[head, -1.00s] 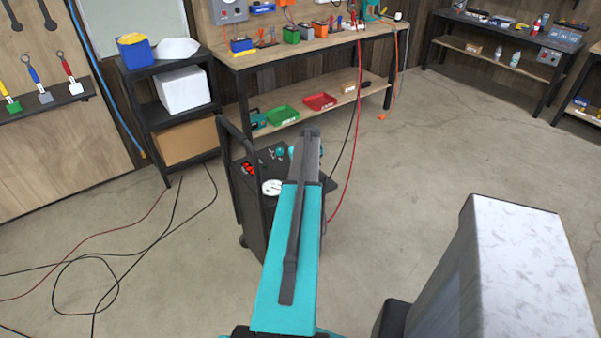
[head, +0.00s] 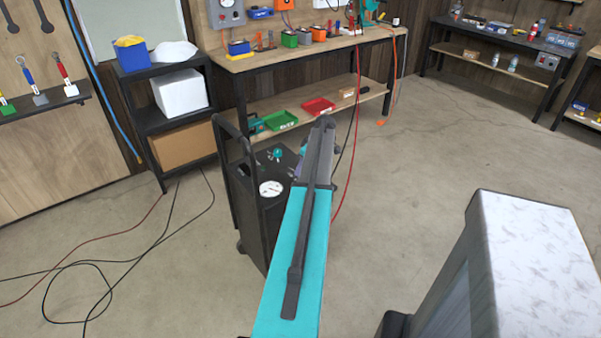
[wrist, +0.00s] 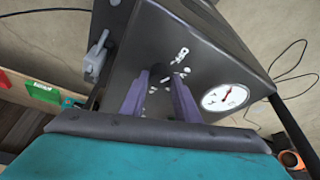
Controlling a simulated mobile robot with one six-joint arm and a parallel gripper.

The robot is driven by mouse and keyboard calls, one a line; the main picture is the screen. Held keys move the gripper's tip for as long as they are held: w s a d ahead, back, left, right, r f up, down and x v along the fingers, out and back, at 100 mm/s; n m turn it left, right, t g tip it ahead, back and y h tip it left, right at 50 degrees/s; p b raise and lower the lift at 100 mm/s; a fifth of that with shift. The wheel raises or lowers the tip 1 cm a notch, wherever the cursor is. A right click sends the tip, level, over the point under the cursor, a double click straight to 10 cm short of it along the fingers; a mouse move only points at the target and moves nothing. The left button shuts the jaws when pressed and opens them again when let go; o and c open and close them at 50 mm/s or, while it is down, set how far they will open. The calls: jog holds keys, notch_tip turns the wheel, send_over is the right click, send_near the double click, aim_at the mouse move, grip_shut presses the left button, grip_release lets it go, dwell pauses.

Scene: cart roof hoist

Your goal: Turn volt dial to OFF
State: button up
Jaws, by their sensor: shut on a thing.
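The volt dial (wrist: 161,79) appears as a small dark knob on the black cart's sloping top panel, with small white marks around it. In the wrist view my gripper (wrist: 159,80) has its two purple fingers at the panel, one on each side of the dial, shut on it. The fingers partly hide the dial, and I cannot read its setting. The cart (head: 262,217) stands ahead in the head view. There my arm covers the dial and most of the gripper.
A round white gauge (wrist: 226,97) lies right of the fingers, and a grey lever-like part (wrist: 97,57) lies left. The cart's tall handle (head: 223,150) rises at its left. A workbench (head: 300,50) stands behind.

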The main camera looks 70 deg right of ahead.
jog(key=shift+w+d+n+b, duration=0.15)
jog(key=shift+w+n+b, duration=0.2)
jog(key=shift+n, duration=0.45)
jog(key=shift+y, duration=0.3)
jog(key=o, duration=1)
jog(key=shift+s, duration=0.1)
jog(key=shift+o, duration=0.2)
jog(key=shift+s, duration=0.1)
jog(key=b+v, duration=0.1)
jog(key=v, duration=1.3)
jog(key=shift+b, duration=0.4)
